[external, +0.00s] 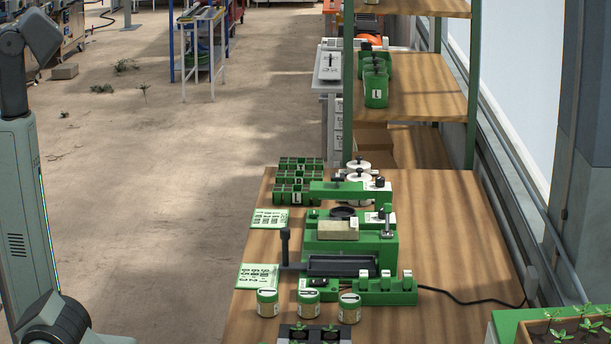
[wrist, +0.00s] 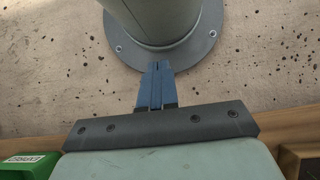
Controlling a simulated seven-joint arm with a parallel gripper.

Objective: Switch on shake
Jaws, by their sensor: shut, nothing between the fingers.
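The green tray seeder (external: 350,243) stands on the wooden table in the external view, with a beige block on top and a dark tray (external: 345,265) in front. A green strip with several white-topped switches (external: 386,284) sits at its front right. Which control is marked shake cannot be read. My gripper (wrist: 157,85) shows in the wrist view, its blue fingers together and empty, apart from any control. In the external view my arm is at the left and the gripper is out of frame.
Several labelled jars (external: 308,296) stand at the table's front. Green cards (external: 269,219) lie along its left edge. A black cable (external: 465,300) runs right from the switch strip. A shelf (external: 410,90) rises behind. The table's right side (external: 455,235) is mostly clear.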

